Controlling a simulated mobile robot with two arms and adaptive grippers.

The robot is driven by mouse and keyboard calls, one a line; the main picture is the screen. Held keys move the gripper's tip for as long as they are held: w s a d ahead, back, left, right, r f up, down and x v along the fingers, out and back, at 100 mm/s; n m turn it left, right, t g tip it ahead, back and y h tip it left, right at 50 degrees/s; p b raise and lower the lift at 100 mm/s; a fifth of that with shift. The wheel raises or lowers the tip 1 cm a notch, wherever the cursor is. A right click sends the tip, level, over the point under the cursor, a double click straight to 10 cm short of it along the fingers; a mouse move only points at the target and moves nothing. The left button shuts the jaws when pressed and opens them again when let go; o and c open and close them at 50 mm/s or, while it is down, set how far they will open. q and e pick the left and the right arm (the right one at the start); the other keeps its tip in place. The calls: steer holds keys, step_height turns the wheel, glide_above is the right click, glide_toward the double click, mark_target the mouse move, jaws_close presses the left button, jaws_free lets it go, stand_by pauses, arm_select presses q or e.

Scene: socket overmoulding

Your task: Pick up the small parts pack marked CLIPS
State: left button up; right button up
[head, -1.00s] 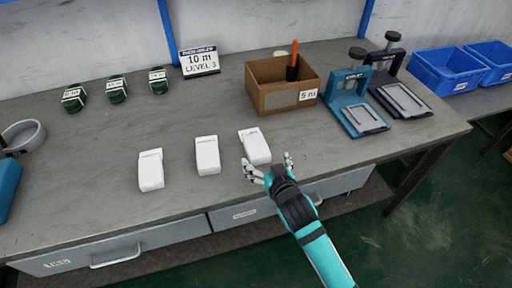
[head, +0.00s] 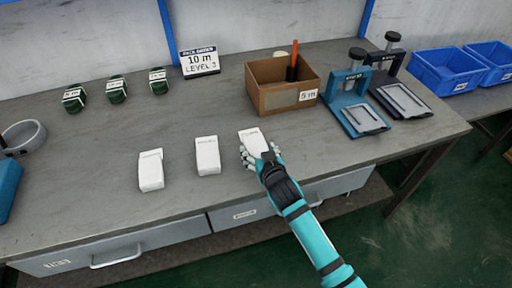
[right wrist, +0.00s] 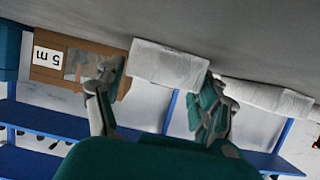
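Three white packs stand in a row on the grey bench: a left one (head: 151,170), a middle one (head: 208,155) and a right one (head: 253,141). Their print is too small to read, so I cannot tell which is marked CLIPS. My right gripper (head: 260,158) is at the near end of the right pack, one finger to each side. In the right wrist view, the open fingers of my right gripper (right wrist: 163,90) straddle a white pack (right wrist: 168,63). The left finger shows a gap to it; contact at the right finger is unclear. My left gripper is out of view.
A brown box (head: 273,98) with an orange-handled tool stands behind the packs. Two press-like devices, one blue (head: 352,105) and one dark (head: 402,100), stand to the right. Several green-black items and a sign (head: 199,62) are at the back. Bench around the packs is clear.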

steer(key=c, duration=0.6)
steer(key=shift+c, duration=0.3)
